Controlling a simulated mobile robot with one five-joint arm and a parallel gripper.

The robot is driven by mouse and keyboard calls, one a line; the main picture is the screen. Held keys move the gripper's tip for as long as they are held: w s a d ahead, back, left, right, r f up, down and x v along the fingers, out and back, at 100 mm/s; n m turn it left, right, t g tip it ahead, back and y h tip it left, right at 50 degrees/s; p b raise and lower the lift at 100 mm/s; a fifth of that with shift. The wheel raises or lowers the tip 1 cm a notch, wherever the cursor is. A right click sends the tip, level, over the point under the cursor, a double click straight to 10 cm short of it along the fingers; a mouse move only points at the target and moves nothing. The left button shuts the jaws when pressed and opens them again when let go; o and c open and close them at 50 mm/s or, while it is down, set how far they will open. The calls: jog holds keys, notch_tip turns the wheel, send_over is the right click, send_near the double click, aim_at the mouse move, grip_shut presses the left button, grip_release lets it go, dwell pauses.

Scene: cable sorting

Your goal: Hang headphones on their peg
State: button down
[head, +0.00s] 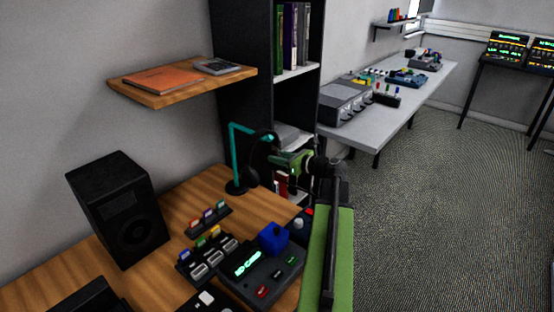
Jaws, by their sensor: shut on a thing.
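A teal stand (234,152) with a horizontal arm at its top and a dark round base stands on the wooden desk near its back edge. Dark headphones (253,146) show at the stand's arm, with the band curving up and an ear cup (250,177) hanging low beside the post. My gripper (276,158) is at the right of the headphones and shut on them. Parts of the headphones are small and dark, so I cannot tell whether the band rests on the stand's arm.
A black speaker (117,211) stands left on the wooden desk (168,240). Cable connectors (208,256) and a device with a lit display (262,272) are in front. A wooden shelf (180,88) hangs above; a black bookcase (245,72) stands behind. Open floor lies right.

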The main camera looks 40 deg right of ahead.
dwell(0.3)
jog(key=c, duration=1.1)
grip_release()
jog(key=shift+o, duration=0.2)
jog(key=p+v, duration=0.3)
jog(key=v, duration=1.4)
jog(key=shift+s+r+p, duration=0.15)
jog(key=shift+r+p, duration=0.05)
jog(key=shift+p, duration=0.15)
